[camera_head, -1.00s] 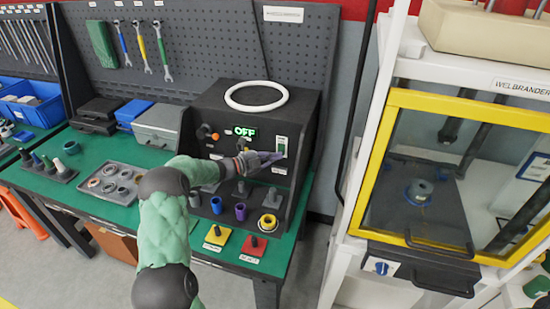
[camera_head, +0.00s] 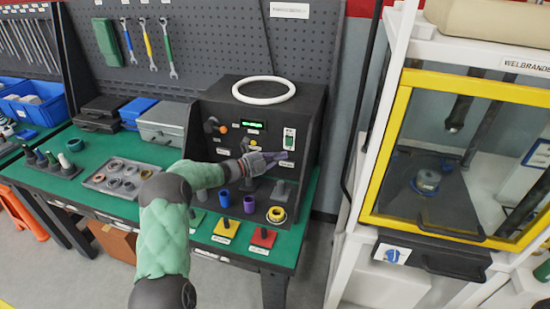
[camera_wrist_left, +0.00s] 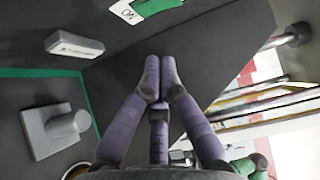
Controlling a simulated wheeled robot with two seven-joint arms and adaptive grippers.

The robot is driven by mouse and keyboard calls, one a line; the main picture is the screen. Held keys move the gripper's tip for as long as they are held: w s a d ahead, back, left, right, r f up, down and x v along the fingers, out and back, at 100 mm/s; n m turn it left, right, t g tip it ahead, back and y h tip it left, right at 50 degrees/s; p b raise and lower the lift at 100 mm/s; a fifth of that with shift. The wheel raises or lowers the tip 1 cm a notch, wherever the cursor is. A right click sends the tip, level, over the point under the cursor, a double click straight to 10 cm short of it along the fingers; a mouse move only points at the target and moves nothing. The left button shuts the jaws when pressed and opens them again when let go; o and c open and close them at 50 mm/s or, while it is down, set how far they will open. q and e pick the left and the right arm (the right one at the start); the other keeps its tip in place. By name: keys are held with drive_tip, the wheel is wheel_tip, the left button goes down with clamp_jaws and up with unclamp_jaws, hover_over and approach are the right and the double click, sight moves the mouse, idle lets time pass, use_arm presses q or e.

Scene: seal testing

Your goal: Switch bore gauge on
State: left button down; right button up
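The bore gauge (camera_head: 224,108) is a dark box with a white ring on top, on the green table. Its display (camera_head: 252,124) shows a small lit green reading, too small to read. A switch (camera_head: 289,138) with a white label plate and green part sits right of the display. It also shows at the top edge of the left wrist view (camera_wrist_left: 150,8), with part of its lettering visible. My left gripper (camera_head: 285,156) is just below the switch, apart from it. Its purple fingers (camera_wrist_left: 161,78) are together and hold nothing. My right gripper is out of view.
Blue and purple cups (camera_head: 249,204) and a yellow ring (camera_head: 277,215) stand before the gauge. Yellow (camera_head: 226,228) and red (camera_head: 263,237) bases sit at the table's front. A tray of rings (camera_head: 120,178) lies left. A yellow-framed press (camera_head: 385,150) stands right.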

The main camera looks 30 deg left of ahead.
use_arm(q)
drive_tip(key=f+p+v, duration=0.1)
drive_tip(key=p+v, duration=0.1)
drive_tip(key=v, duration=0.7)
drive_tip(key=shift+s+a, duration=0.25)
drive_tip(key=shift+f, duration=0.15)
